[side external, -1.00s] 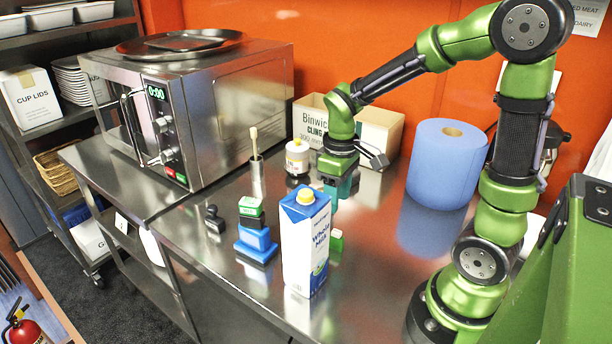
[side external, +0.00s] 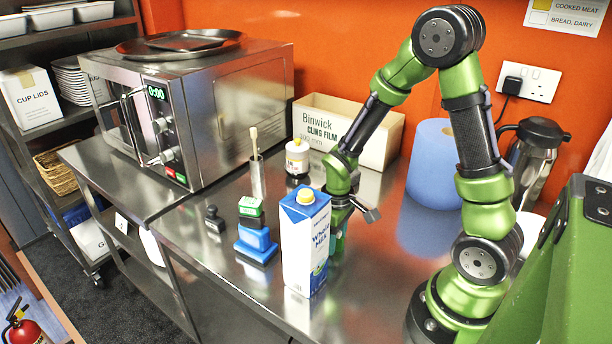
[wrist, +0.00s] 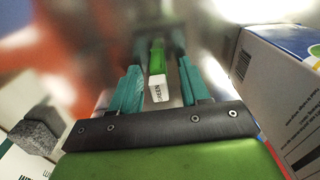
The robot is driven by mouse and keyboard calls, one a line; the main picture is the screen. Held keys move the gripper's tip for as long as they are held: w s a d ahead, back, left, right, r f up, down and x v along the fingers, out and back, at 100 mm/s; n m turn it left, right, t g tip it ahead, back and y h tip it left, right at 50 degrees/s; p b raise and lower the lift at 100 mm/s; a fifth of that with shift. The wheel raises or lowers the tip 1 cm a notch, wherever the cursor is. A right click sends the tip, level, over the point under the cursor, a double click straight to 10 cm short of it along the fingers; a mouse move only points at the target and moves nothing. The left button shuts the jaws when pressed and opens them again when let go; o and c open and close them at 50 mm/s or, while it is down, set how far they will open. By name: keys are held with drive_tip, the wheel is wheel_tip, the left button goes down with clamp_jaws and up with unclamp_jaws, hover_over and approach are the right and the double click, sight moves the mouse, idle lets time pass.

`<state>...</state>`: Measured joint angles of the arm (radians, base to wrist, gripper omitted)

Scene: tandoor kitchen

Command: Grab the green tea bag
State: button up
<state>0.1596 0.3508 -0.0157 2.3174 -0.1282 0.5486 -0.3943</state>
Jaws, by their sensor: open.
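The green tea bag (wrist: 157,62) shows in the wrist view as a green packet with a white tag end (wrist: 158,90) lettered "GREEN". It lies between the two teal fingers of my gripper (wrist: 160,72), with a gap on each side. My gripper is open, pointing down. In the side view my gripper (side external: 340,234) is low over the steel counter, just right of and behind the milk carton (side external: 303,245). The carton and the fingers hide most of the tea bag there.
The milk carton's side (wrist: 275,85) stands close on the right in the wrist view. A blue stamp stack (side external: 256,245), a small black stamp (side external: 214,219), a white bottle (side external: 297,160) and a cling film box (side external: 370,138) stand around. A blue paper roll (side external: 432,165) is behind right.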

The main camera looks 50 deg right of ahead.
clamp_jaws()
